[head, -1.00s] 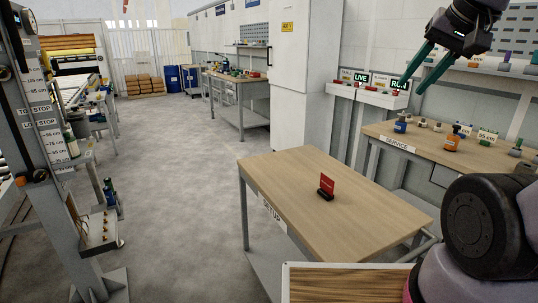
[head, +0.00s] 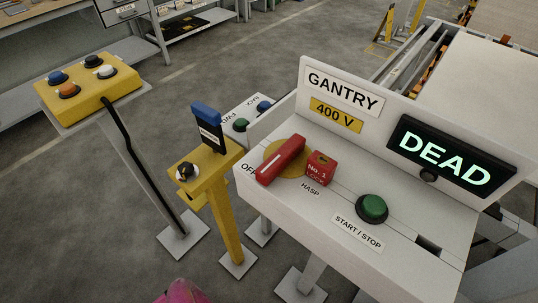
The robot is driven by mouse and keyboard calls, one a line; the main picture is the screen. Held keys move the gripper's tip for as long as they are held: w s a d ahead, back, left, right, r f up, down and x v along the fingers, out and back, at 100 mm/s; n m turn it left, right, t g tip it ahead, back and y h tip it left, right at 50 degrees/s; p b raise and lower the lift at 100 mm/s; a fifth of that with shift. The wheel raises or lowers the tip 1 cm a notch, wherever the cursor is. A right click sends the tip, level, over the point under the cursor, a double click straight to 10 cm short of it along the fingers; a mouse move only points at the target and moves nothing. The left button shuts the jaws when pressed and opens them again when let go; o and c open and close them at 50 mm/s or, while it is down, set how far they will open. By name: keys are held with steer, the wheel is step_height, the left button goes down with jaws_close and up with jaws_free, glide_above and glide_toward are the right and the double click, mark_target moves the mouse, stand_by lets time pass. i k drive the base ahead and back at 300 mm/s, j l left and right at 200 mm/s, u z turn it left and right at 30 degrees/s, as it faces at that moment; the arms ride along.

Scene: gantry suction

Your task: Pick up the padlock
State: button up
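The padlock (head: 321,168) is a small red block marked "No. 1 LOCK" on the sloped face of the white gantry console (head: 400,225). It sits just right of a red switch handle (head: 281,160) on a yellow disc (head: 272,152), above the "HASP" label (head: 310,189). I cannot tell whether it is hooked through the hasp; no shackle shows clearly. The handle's lower end is beside the "OFF" lettering.
A green start/stop button (head: 372,208) and a lit "DEAD" display (head: 445,158) are on the console. A yellow post (head: 222,215) with a blue-topped tag (head: 207,122) stands close left. A yellow button box (head: 88,88) is farther left. Open floor shows at lower left.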

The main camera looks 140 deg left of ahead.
mark_target(321, 167)
steer(key=u, duration=0.45)
steer(key=k+u, duration=0.15)
steer(key=u, duration=0.3)
steer(key=k+u, duration=0.1)
steer(key=u, duration=0.4)
steer(key=k+u, duration=0.1)
steer(key=u, duration=0.8)
steer(key=i+u, duration=0.2)
steer(key=u, duration=1.25)
steer(key=k+j+z, duration=0.5)
steer(key=k+j, duration=0.15)
steer(key=j, duration=0.15)
